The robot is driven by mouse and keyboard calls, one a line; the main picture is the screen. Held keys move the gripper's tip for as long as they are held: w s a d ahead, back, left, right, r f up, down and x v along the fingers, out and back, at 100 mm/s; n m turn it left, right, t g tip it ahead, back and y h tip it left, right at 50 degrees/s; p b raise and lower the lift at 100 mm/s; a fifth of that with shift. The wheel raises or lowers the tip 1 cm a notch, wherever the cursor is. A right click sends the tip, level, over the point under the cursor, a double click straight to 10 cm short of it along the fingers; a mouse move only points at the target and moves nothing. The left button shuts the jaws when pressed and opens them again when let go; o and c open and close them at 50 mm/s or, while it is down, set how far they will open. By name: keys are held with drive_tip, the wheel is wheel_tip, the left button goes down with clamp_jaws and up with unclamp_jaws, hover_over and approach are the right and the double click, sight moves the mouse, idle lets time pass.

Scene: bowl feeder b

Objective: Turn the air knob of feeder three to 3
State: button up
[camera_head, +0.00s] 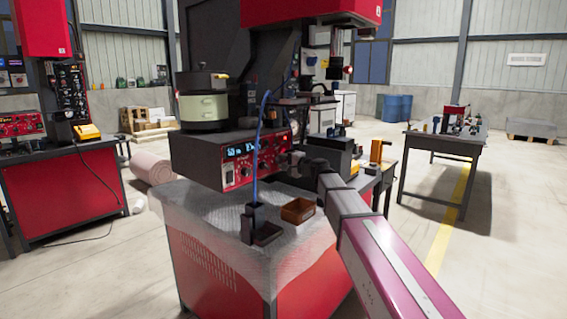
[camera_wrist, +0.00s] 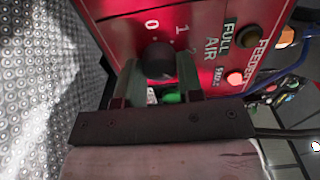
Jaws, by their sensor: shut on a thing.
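The air knob (camera_wrist: 158,58) is a round black knob on a red panel (camera_wrist: 110,30) in the wrist view. The printed marks 0, 1 and 2 show around it, with "AIR", "FULL" and part of "FEEDER" to the right. The feeder number and the knob's pointer are not readable. My gripper (camera_wrist: 159,74) is shut on the knob, one finger on each side. In the head view my gripper (camera_head: 292,161) is at the right end of the control box front (camera_head: 236,176) and hides the knob.
A bowl feeder (camera_head: 203,107) stands on the box. A blue cable (camera_head: 257,135) hangs in front of it, down to a dark stand (camera_head: 254,222). A brown tray (camera_head: 298,210) lies on the textured bench top. A dark button (camera_wrist: 250,38) is near the right finger.

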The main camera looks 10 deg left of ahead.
drive_tip(key=o, duration=0.9)
drive_tip(key=shift+o, duration=0.2)
drive_tip(key=shift+d, duration=0.1)
drive_tip(key=v, duration=1)
drive_tip(key=shift+s+d, duration=0.25)
